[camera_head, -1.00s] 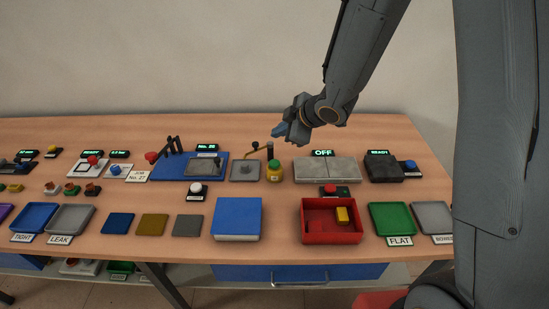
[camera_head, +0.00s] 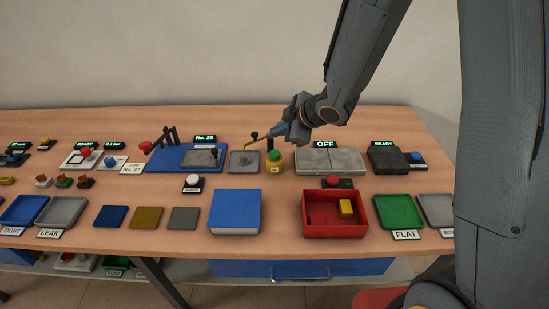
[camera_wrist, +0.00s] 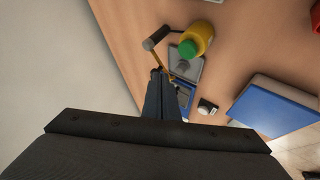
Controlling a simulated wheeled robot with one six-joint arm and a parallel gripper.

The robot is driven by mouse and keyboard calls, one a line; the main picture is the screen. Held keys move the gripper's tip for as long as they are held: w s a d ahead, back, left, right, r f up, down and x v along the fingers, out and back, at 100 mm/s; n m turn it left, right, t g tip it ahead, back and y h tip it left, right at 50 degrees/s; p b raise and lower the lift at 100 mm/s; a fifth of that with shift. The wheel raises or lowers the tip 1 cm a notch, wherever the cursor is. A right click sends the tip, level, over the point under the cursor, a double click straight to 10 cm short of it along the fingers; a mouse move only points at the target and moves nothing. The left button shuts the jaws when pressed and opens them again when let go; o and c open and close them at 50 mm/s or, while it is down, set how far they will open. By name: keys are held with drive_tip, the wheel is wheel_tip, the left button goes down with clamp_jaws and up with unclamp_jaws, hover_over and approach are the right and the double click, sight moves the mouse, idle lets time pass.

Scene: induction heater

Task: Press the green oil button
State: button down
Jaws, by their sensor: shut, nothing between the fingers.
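The green button (camera_head: 274,155) is the round green top of a small yellow bottle-like body (camera_head: 275,168) on the bench. In the wrist view the green top (camera_wrist: 187,48) and the yellow body (camera_wrist: 202,36) show at upper middle, a little right of the fingertips. My gripper (camera_head: 276,132) is shut and empty, above and behind the green top in the head view, apart from it. In the wrist view my gripper (camera_wrist: 160,74) points toward a yellow lever with a dark knob (camera_wrist: 149,44); I cannot tell whether they touch.
A grey plate (camera_head: 238,168) with the lever stands left of the yellow body. A blue station (camera_head: 160,163) lies further left, grey blocks (camera_head: 345,160) under an OFF display to the right. A blue box (camera_head: 236,210) and red tray (camera_head: 335,233) are in front.

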sight(277, 155)
drive_tip(key=shift+f+b, duration=2)
drive_tip(key=shift+f, duration=0.45)
drive_tip(key=shift+f, duration=0.15)
drive_tip(key=shift+f, duration=0.3)
drive_tip(key=shift+f+b, duration=0.5)
drive_tip(key=shift+b, duration=0.15)
idle(0.5)
drive_tip(key=shift+r, duration=0.15)
drive_tip(key=shift+r+p, duration=0.8)
drive_tip(key=shift+p, duration=0.15)
wheel_tip(277, 155, up, 5)
drive_tip(key=p, duration=0.5)
idle(2.1)
